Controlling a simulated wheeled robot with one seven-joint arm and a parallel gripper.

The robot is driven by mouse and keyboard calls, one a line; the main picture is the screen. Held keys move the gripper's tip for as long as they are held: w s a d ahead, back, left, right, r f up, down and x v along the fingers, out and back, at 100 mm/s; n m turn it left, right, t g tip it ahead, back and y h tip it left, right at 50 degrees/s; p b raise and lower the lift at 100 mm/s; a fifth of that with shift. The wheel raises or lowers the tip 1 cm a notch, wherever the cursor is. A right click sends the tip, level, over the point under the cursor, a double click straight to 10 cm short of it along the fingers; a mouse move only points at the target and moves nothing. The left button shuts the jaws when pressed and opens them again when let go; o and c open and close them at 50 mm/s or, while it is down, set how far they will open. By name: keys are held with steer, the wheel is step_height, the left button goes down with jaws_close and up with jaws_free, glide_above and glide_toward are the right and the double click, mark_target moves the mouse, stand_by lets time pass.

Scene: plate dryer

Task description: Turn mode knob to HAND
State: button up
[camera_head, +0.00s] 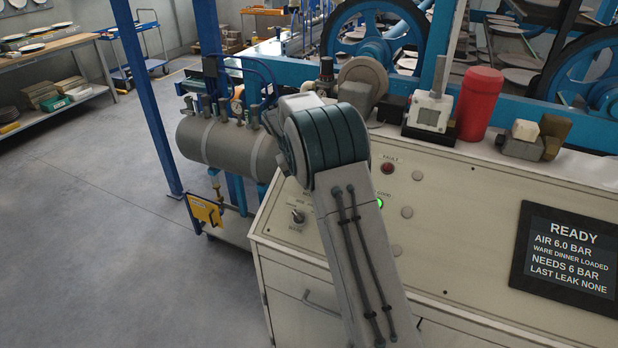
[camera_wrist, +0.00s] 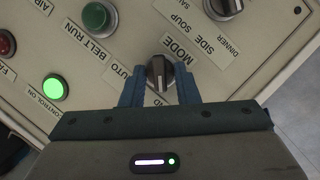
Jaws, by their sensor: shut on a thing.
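The mode knob (camera_wrist: 160,73) is a dark round knob with a raised grip bar, beside the MODE label (camera_wrist: 178,47) in the wrist view. My gripper (camera_wrist: 159,84) is shut on it, with one blue finger on each side. The knob's bar stands roughly upright in the picture. The AUTO label (camera_wrist: 117,98) is partly covered by the left finger. In the head view my arm hides the mode knob and my gripper.
The cream panel also bears a ware selector knob (camera_wrist: 223,5), a green BELT RUN button (camera_wrist: 96,16), a lit green CONTROL ON lamp (camera_wrist: 54,88) and a red fault lamp (camera_head: 388,168). A dark display (camera_head: 571,250) reads READY. A grey tank (camera_head: 225,147) stands left of the panel.

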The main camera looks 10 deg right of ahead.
steer(key=shift+w+r, duration=0.1)
steer(key=o, duration=0.6)
steer(key=shift+o, duration=0.2)
steer(key=b+v, duration=0.1)
steer(key=v, duration=1.2)
steer(key=shift+a+r, duration=0.2)
steer(key=shift+r, duration=0.15)
